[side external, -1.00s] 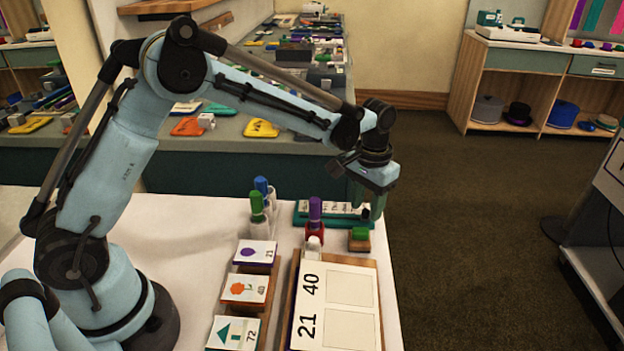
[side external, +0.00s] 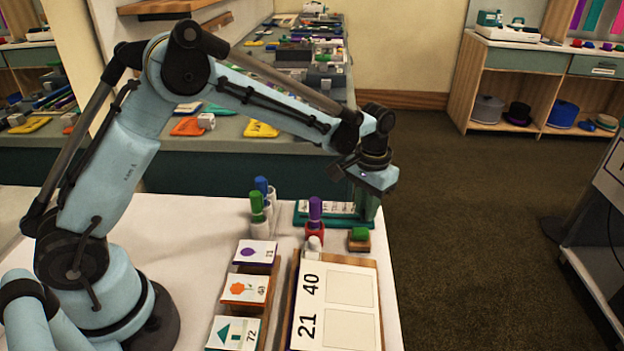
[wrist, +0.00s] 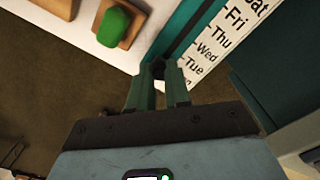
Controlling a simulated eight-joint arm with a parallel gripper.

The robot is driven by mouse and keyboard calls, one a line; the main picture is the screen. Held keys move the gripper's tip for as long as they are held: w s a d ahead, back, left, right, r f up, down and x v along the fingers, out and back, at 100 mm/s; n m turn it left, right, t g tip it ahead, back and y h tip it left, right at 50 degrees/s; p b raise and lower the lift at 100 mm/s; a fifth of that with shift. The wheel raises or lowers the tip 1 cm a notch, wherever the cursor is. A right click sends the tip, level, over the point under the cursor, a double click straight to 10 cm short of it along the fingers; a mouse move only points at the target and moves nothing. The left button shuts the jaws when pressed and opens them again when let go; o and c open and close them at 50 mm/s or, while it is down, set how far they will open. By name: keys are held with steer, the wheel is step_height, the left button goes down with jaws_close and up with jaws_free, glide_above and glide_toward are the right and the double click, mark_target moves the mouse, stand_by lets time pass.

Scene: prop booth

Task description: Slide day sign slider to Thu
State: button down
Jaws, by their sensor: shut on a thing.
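The day sign (side external: 328,209) is a white strip of day names on a teal base at the back edge of the white table. In the wrist view the sign (wrist: 228,42) shows Sat, Fri, Thu, Wed and Tue with tick marks. My gripper (side external: 368,212) is low over the sign's right end. In the wrist view my gripper (wrist: 159,68) is shut on the small dark slider (wrist: 158,68), beside the lower end of the visible names, near Tue. The fingers mostly hide the slider, so its exact mark cannot be read.
A green-topped wooden block (side external: 359,239) sits close in front of the sign's right end. A purple-capped marker (side external: 315,211) in a red holder stands in front of the sign. Green and blue markers (side external: 258,205) stand left. A wooden number board (side external: 333,305) lies nearer.

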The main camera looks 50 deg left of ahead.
mark_target(334, 218)
steer(key=s+a, duration=0.4)
steer(key=shift+s+a, duration=0.35)
steer(key=c, duration=1.1)
jaws_free()
steer(key=shift+o, duration=0.2)
step_height(334, 218, up, 12)
steer(key=shift+r, duration=0.1)
